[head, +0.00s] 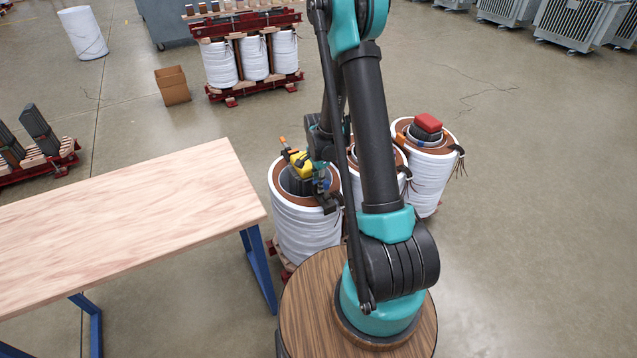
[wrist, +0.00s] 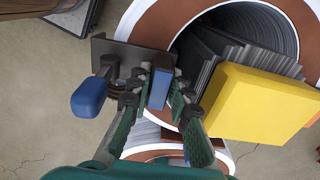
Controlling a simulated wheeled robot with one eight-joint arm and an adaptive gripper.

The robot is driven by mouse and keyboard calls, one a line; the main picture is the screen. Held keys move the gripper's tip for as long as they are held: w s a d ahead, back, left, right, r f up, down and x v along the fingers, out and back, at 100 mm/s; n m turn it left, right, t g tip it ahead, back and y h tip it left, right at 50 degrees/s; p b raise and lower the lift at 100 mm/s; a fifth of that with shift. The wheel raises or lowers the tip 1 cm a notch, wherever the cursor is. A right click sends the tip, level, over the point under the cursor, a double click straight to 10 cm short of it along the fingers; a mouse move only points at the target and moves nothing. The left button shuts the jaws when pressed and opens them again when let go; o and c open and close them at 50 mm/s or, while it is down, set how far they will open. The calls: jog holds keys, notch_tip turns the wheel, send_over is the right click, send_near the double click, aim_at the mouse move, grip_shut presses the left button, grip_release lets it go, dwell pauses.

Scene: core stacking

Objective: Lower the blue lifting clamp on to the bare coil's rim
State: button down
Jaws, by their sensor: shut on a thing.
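My gripper (wrist: 162,88) is shut on the blue grip block (wrist: 160,88) of the lifting clamp. The clamp has a dark grey bracket (wrist: 118,52) and a blue knob (wrist: 90,98). In the head view the clamp (head: 329,204) is at the near right edge of the left coil (head: 302,222), partly hidden by my gripper. In the wrist view the bracket overlaps the coil's brown rim (wrist: 160,25); whether it touches the rim, I cannot tell. A yellow block (wrist: 258,108) sits over the grey core plates (wrist: 215,60) inside the coil.
The middle coil (head: 355,190) stands close by, mostly behind my arm. The right coil (head: 432,185) carries a red block (head: 428,122). A wooden-topped table (head: 120,220) is at left. A cardboard box (head: 173,86) and a coil assembly (head: 250,60) stand farther back.

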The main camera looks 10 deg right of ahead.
jog(key=shift+f, duration=0.55)
jog(key=c, duration=1.3)
grip_release()
